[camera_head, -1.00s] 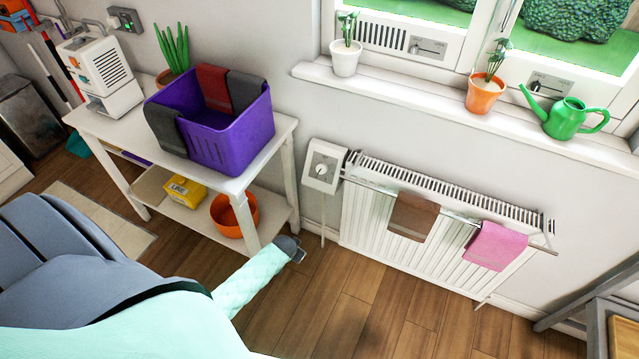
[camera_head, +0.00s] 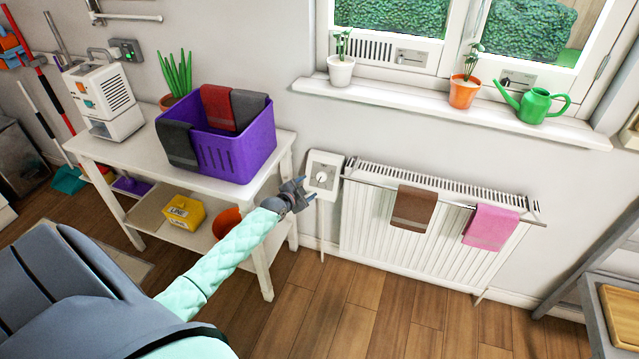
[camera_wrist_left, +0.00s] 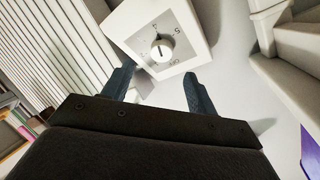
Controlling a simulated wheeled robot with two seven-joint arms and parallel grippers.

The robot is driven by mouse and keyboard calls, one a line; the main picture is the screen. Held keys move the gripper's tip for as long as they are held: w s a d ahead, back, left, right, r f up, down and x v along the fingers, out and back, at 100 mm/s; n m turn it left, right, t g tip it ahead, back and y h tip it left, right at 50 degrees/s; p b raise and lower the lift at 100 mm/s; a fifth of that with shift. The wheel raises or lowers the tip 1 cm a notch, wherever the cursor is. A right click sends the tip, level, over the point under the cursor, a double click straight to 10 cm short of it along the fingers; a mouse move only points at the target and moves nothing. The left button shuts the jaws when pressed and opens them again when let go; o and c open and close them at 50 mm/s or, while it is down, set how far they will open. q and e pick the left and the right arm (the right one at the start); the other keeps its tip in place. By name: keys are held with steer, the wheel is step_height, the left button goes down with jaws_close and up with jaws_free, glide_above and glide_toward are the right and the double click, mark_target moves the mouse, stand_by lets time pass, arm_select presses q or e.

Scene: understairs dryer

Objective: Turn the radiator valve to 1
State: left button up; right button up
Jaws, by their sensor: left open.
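The radiator valve is a white box (camera_head: 316,187) with a round dial (camera_head: 321,178), fixed at the left end of the white radiator (camera_head: 365,225). In the left wrist view the dial knob (camera_wrist_left: 161,48) sits on a grey plate with printed numbers. Some marks, including a 5, can be made out; the exact setting cannot be told. My left gripper (camera_head: 304,191) is just left of and in front of the valve box. It is open and empty, and in the left wrist view its fingers (camera_wrist_left: 157,84) are apart, short of the knob. My right gripper is not in view.
A white table (camera_head: 105,155) with a purple basket (camera_head: 245,155) stands left of the valve, close to my left arm. A rail on the radiator holds a brown towel (camera_head: 413,208) and a pink towel (camera_head: 490,228). The windowsill (camera_head: 420,105) is above.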

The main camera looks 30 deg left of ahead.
mark_target(320, 178)
arm_select(q)
steer(key=shift+m, duration=0.7)
steer(key=x, duration=0.5)
steer(key=shift+w+r+p, duration=0.1)
steer(key=shift+w+p, duration=0.25)
steer(key=shift+w, duration=0.1)
steer(key=shift+x, duration=0.9)
steer(key=shift+w, duration=0.15)
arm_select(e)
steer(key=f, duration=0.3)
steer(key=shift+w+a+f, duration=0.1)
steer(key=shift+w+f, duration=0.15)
arm_select(q)
steer(key=c, duration=1)
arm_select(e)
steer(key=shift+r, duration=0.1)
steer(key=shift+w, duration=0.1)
